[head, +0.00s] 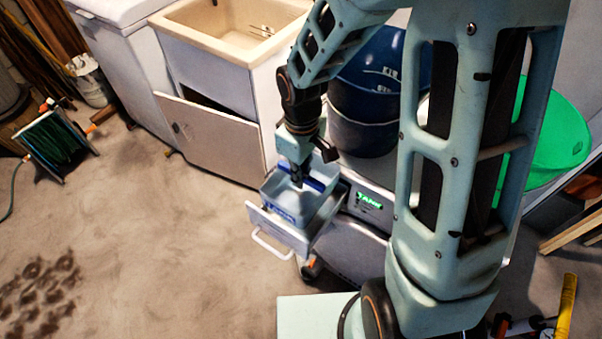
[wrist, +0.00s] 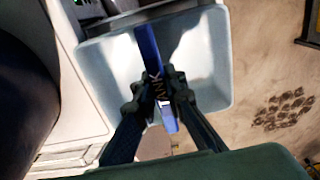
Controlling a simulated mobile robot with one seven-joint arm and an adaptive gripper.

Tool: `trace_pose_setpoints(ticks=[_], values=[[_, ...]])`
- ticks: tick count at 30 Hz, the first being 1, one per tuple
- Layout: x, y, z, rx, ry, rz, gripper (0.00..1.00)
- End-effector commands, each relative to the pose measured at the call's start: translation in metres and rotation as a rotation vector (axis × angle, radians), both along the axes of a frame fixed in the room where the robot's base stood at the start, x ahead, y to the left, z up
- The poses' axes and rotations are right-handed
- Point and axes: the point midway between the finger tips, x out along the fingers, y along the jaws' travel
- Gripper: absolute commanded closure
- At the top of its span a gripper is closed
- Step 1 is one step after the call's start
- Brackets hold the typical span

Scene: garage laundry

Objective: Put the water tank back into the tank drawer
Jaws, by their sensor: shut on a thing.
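The water tank (head: 307,205) is a pale, open box with a blue bar handle across its top. The handle (wrist: 147,48) reads "TANK" in the wrist view. My gripper (head: 297,180) points down and is shut on this handle; its fingers (wrist: 163,92) pinch the bar from both sides. The tank drawer (head: 279,230) is pulled out of the low grey machine, with its white loop handle (head: 268,247) toward the open floor. The tank is at the drawer, its lower part hidden behind the drawer front. I cannot tell whether it rests on the drawer's bottom.
The machine has a green lit "TANK" display (head: 369,200). Dark blue tubs (head: 368,90) and a green basin (head: 560,140) stand behind it. A sink cabinet (head: 215,135) is at the back left. The floor (head: 150,240) at the left is largely clear, with dark stains.

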Motion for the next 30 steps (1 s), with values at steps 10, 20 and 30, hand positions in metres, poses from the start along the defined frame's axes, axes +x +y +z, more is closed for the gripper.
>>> trace_pose_setpoints(ticks=[10,20,30], values=[[0.0,0.0,-0.028,-0.001,0.001,0.0,1.0],[0.0,0.0,-0.051,0.0,0.001,0.0,1.0],[0.0,0.0,-0.075,0.0,0.0,0.0,1.0]])
